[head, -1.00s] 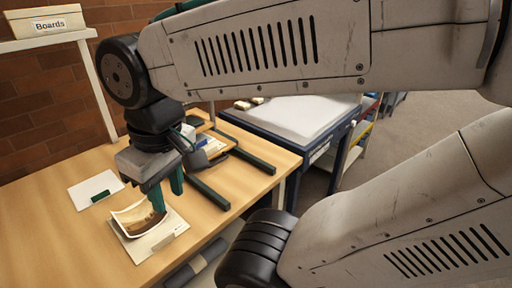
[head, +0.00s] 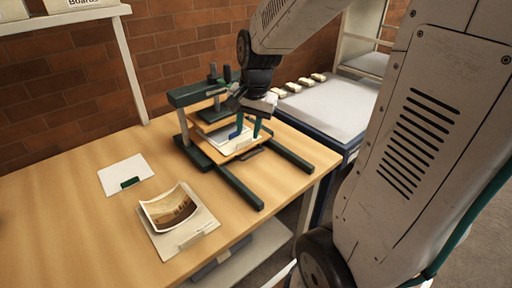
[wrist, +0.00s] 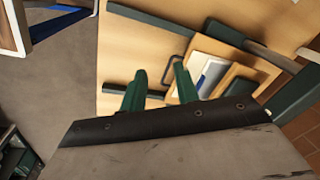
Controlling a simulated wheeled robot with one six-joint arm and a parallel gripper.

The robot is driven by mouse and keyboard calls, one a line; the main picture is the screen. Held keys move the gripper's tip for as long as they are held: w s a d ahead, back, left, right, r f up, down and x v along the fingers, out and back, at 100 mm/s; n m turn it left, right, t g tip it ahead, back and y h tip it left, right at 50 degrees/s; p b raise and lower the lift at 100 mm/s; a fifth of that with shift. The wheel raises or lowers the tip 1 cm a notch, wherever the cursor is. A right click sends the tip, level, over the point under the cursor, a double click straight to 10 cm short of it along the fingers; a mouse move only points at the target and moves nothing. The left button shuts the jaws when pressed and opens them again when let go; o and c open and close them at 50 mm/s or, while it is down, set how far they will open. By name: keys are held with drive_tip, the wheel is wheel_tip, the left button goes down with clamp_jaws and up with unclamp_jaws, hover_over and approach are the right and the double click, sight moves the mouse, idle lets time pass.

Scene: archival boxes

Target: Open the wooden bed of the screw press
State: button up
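The screw press (head: 190,98) stands on the table with a dark green frame and two long green feet. Its wooden bed (head: 215,149) lies low between the feet, with white papers and a blue-edged item (wrist: 205,80) on it. A dark handle (head: 251,154) is on the bed's front edge; it also shows as a loop in the wrist view (wrist: 168,72). My gripper (head: 248,130) is above the front of the bed. Its green fingers (wrist: 159,68) are apart and empty. The right finger is close to the handle and partly overlaps it; I cannot tell whether they touch.
A curled photograph (head: 170,208) lies on a pale folder at the table's front. A white card (head: 126,175) with a green clip lies behind it. A blue-framed table (head: 325,105) with a pale top stands right of the wooden table (head: 75,225).

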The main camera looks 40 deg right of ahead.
sight(256, 153)
drive_tip(key=w+d+f+m, duration=0.2)
drive_tip(key=d+f, duration=0.1)
drive_tip(key=f, duration=0.2)
drive_tip(key=w+d+f+m, duration=0.2)
drive_tip(key=w+d+f, duration=0.1)
drive_tip(key=f, duration=0.2)
drive_tip(key=w+d+f+m, duration=0.2)
drive_tip(key=w+d+f, duration=0.1)
drive_tip(key=f, duration=0.2)
drive_tip(key=shift+f, duration=0.85)
clamp_jaws()
